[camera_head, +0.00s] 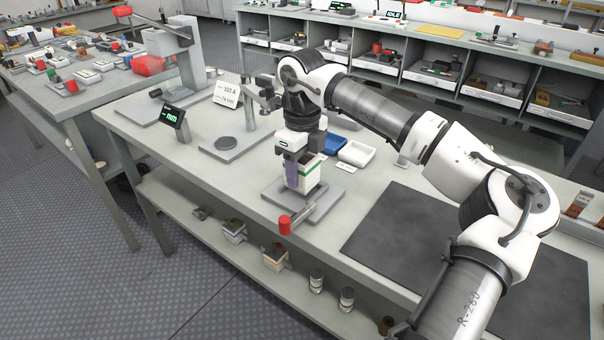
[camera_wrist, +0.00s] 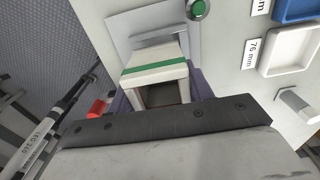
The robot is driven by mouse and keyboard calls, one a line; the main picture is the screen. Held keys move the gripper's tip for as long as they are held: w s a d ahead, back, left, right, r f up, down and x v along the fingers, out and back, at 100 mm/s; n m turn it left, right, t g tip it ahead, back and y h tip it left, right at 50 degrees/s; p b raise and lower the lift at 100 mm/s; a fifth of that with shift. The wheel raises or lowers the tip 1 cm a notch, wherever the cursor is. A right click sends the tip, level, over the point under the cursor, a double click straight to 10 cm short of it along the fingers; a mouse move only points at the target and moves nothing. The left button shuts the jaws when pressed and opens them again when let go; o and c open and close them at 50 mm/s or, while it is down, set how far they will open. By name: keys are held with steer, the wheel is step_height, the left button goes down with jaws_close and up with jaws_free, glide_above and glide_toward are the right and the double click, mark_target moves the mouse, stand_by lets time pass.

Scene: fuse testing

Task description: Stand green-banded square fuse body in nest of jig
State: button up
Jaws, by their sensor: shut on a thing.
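The green-banded square fuse body (camera_head: 309,172) is a cream block with a green stripe. It stands upright at the grey jig plate (camera_head: 322,205) on the bench. My gripper (camera_head: 298,175) comes down from above and is shut on the fuse body. In the wrist view the fuse body (camera_wrist: 155,73) sits between the purple fingers, its green band across the near top. The jig plate (camera_wrist: 120,35) shows behind it. The nest is hidden by the fuse body and fingers, so I cannot tell how far the body is seated.
A red-knobbed handle (camera_head: 285,224) sticks out at the jig's front. A blue tray (camera_head: 333,143) and white tray (camera_head: 357,153) lie behind. A dark mat (camera_head: 425,240) covers the bench at right. A test stand with a round base (camera_head: 229,143) and a green display (camera_head: 173,117) stand left.

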steer(key=shift+f, duration=1)
steer(key=shift+f, duration=0.1)
steer(key=shift+f, duration=0.15)
steer(key=o, duration=1.2)
step_height(320, 180, up, 12)
steer(key=shift+r, duration=0.25)
